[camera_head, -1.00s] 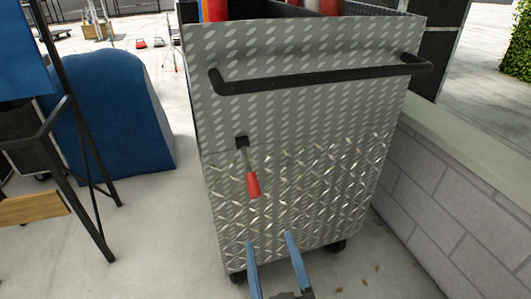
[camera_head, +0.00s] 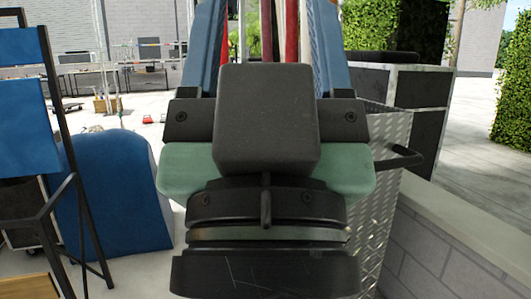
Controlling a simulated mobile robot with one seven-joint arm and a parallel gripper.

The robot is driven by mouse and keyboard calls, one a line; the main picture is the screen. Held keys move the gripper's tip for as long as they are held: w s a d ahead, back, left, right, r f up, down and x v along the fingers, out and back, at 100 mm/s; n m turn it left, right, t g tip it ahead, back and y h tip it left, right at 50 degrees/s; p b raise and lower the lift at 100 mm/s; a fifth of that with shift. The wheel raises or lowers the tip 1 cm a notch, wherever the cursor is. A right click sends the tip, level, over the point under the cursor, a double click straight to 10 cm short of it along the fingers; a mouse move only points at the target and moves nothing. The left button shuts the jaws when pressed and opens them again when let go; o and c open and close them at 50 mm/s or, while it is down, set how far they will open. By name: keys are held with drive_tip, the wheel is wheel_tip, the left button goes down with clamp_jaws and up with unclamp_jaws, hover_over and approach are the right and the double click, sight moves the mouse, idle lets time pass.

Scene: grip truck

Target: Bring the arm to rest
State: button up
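My gripper (camera_head: 268,25) is raised close in front of the camera and fills the middle of the view. Its two blue fingers point up and stand wide apart. The space between them looks empty, with red and white poles (camera_head: 291,35) showing behind. The grey metal cart (camera_head: 378,205) stands behind my gripper. Only its right side and the right end of its black handle (camera_head: 405,158) show; the rest of its front is hidden.
A blue rounded block (camera_head: 115,195) and a black stand (camera_head: 75,170) are on the left. A low block wall (camera_head: 445,255) runs along the right. A dark case (camera_head: 425,95) and hedges (camera_head: 512,90) are behind it.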

wheel_tip(320, 180, up, 26)
drive_tip(key=p, duration=2.4)
